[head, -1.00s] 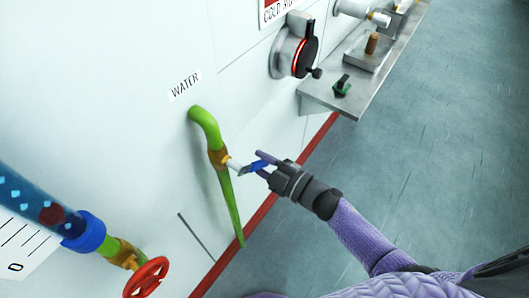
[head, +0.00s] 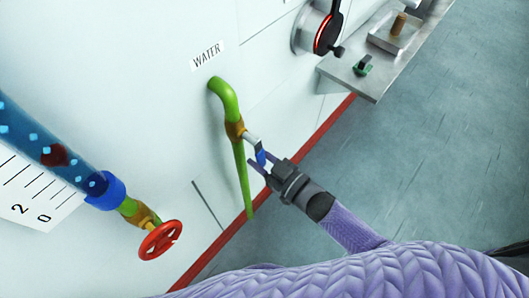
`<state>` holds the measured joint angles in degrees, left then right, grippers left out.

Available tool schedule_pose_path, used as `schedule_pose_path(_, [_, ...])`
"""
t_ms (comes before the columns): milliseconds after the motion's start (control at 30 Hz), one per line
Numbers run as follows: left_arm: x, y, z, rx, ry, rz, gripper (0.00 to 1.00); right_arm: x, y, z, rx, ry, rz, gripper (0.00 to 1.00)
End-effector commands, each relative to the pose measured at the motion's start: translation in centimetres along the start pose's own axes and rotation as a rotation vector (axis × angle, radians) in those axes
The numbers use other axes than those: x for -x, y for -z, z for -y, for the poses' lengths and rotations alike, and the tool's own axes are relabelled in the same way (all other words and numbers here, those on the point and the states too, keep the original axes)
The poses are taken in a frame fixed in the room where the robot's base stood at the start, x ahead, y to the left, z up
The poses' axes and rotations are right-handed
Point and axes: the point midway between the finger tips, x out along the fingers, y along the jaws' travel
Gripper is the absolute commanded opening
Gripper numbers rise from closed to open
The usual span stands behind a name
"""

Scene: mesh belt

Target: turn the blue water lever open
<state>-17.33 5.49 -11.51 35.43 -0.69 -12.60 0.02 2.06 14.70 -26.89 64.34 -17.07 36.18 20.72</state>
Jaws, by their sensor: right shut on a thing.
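The blue water lever (head: 261,156) sits on a brass valve (head: 235,130) in a green pipe (head: 225,94) that comes out of the white wall below the WATER label (head: 208,56). My right gripper (head: 262,164) is shut on the blue lever, with its fingers on either side of it. The lever now points down and to the right, off the metal stem of the valve. My left gripper does not show in the head view.
A red handwheel (head: 160,240) and a clear blue tube (head: 45,145) are at the left. A metal shelf (head: 345,76) with a green-based switch (head: 362,66) juts from the wall at upper right. The grey floor (head: 440,150) at right is clear.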

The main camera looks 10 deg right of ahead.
Motion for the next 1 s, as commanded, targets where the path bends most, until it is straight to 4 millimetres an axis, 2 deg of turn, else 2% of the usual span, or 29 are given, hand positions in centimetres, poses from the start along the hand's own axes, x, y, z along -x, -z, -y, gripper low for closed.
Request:
schedule_pose_path(667, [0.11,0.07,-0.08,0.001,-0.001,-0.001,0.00,0.05,-0.08,0.48,-0.055,0.000,0.003,0.00])
schedule_pose_path(700, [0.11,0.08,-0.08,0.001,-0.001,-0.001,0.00,0.05,-0.08,0.48,-0.055,0.000,0.003,0.41])
schedule_pose_path(800, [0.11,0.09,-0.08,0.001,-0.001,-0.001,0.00,0.04,-0.06,0.47,-0.055,0.000,0.002,0.62])
schedule_pose_path(833, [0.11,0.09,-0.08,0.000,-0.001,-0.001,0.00,0.04,-0.06,0.47,-0.055,0.000,0.002,0.69])
schedule_pose_path(867, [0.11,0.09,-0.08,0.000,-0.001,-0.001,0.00,0.03,-0.05,0.46,-0.055,0.000,0.002,0.71])
schedule_pose_path(1000, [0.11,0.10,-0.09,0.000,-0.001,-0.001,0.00,0.02,-0.02,0.45,-0.054,0.000,0.001,0.71])
